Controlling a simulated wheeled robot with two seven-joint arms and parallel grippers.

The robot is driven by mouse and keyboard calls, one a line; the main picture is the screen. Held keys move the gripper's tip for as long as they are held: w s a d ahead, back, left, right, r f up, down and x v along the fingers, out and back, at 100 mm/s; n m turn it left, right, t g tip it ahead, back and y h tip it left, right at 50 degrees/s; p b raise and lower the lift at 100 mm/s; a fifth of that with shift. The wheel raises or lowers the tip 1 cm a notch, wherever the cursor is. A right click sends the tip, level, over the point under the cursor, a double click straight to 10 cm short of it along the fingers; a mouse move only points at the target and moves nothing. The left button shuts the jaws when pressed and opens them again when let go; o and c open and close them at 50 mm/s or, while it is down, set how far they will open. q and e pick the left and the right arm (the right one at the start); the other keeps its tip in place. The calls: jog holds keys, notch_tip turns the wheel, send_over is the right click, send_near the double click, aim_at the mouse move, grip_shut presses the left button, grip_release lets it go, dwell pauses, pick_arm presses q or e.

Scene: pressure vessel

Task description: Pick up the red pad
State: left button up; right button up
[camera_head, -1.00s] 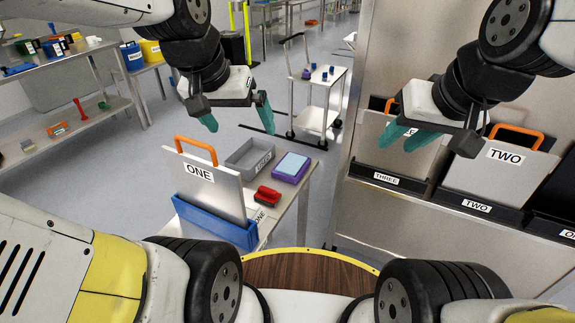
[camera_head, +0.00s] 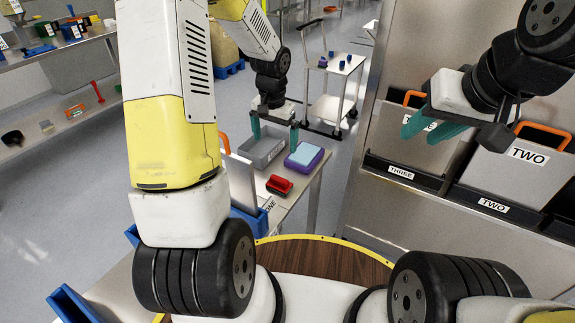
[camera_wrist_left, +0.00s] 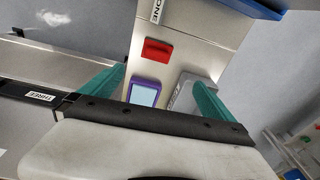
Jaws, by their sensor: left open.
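The red pad (camera_head: 279,185) lies on the small steel table (camera_head: 290,207), in front of a purple box with a light blue top (camera_head: 304,158). In the left wrist view the red pad (camera_wrist_left: 157,50) is at the upper middle. My left gripper (camera_head: 274,135) is open and empty, above the far part of the table, beyond the pad. In the left wrist view its teal fingers (camera_wrist_left: 155,93) are wide apart, with the purple box (camera_wrist_left: 145,93) between them. My right gripper (camera_head: 427,125) is empty at the right, its fingers apart, in front of the panel THREE.
A grey bin (camera_head: 262,150) stands beside the purple box. The panel ONE (camera_head: 241,180) stands upright left of the pad, partly hidden by my left arm. Panels THREE and TWO (camera_head: 510,170) stand in black holders at the right. A cart (camera_head: 330,90) stands behind.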

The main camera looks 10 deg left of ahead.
pick_arm(q)
jog(key=g, duration=0.1)
send_over(279, 178)
jog(key=shift+m, duration=0.4)
notch_tip(279, 178, down, 10)
jog(key=shift+f, duration=0.25)
notch_tip(279, 178, down, 8)
jog(key=shift+s+f, duration=0.1)
jog(key=c, duration=1.4)
